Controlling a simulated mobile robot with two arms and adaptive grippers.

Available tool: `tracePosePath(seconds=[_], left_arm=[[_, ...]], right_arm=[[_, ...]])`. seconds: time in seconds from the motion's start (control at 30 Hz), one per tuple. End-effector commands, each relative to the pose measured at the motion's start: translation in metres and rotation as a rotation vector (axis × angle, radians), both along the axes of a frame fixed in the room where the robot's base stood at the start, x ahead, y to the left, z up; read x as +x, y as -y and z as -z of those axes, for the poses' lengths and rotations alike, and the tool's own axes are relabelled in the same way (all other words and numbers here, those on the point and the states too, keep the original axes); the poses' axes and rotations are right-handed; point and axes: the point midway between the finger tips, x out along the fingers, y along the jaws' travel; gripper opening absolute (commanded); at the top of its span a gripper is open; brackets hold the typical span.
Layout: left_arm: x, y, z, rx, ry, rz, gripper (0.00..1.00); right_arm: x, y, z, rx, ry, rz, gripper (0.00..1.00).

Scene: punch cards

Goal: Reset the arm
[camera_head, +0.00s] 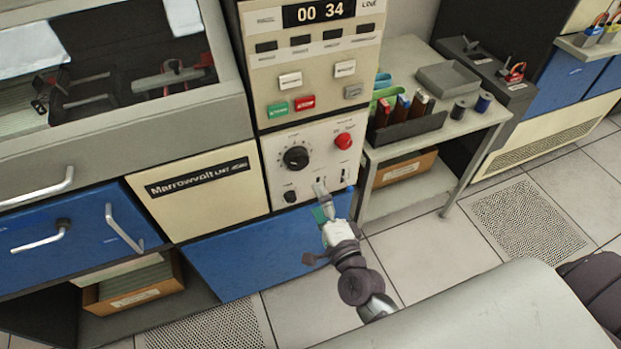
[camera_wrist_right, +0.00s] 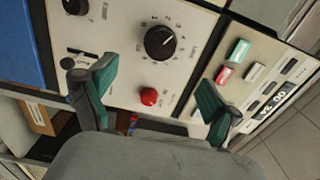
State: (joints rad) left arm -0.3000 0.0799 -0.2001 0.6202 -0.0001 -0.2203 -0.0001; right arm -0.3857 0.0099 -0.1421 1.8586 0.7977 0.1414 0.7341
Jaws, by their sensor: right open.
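My right gripper (camera_head: 322,204) is in front of the lower part of the cream control panel (camera_head: 275,150) in the head view. In the right wrist view its green-padded fingers (camera_wrist_right: 153,98) are spread apart with nothing between them touching. A round red button (camera_head: 343,141) sits at the panel's upper right; it also shows in the wrist view (camera_wrist_right: 149,96), framed between the fingers and beyond them. A black dial (camera_head: 296,158) and a small black knob (camera_head: 290,196) are on the same panel. My left gripper is not in view.
Above the panel, a unit with a "00 34" display (camera_head: 318,11) carries a green button (camera_head: 278,108) and a red button (camera_head: 301,102). To the right, a grey table (camera_head: 480,122) holds a card rack (camera_head: 408,128), a tray (camera_head: 448,77) and spools. Open tiled floor lies beyond it.

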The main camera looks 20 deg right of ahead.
Motion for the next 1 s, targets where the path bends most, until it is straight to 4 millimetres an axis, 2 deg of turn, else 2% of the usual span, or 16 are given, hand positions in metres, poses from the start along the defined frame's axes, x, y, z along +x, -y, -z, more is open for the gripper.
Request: tracePosePath(seconds=[0.23, 0.27, 0.37, 0.47, 0.6, 0.67, 0.7, 0.77, 0.8, 0.87, 0.9, 1.0], left_arm=[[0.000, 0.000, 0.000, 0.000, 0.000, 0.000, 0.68], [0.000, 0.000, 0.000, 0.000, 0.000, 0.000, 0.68], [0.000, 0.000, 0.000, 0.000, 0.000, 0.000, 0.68], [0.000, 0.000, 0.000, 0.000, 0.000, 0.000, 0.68], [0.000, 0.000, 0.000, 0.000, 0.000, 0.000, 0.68], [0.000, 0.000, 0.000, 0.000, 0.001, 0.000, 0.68], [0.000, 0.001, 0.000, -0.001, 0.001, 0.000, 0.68], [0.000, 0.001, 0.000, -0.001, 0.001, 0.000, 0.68], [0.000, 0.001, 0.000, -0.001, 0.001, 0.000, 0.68], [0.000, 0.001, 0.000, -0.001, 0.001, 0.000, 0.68], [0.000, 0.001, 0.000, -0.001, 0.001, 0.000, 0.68], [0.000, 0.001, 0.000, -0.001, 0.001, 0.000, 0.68]], right_arm=[[0.000, -0.001, 0.005, -0.012, -0.010, -0.003, 0.89], [0.000, -0.001, 0.010, -0.026, -0.019, -0.007, 0.89], [-0.005, -0.007, 0.046, -0.116, -0.090, -0.037, 0.89], [-0.018, -0.014, 0.107, -0.278, -0.209, -0.101, 0.89], [-0.058, -0.018, 0.208, -0.550, -0.403, -0.244, 0.89], [-0.081, -0.017, 0.248, -0.664, -0.481, -0.317, 0.89], [-0.098, -0.016, 0.273, -0.735, -0.532, -0.370, 0.89], [-0.127, -0.012, 0.309, -0.841, -0.606, -0.457, 0.89], [-0.148, -0.009, 0.332, -0.908, -0.653, -0.519, 0.89], [-0.182, -0.002, 0.363, -1.007, -0.723, -0.618, 0.89], [-0.206, 0.004, 0.382, -1.068, -0.767, -0.688, 0.89], [-0.265, 0.020, 0.420, -1.207, -0.862, -0.868, 0.89]])
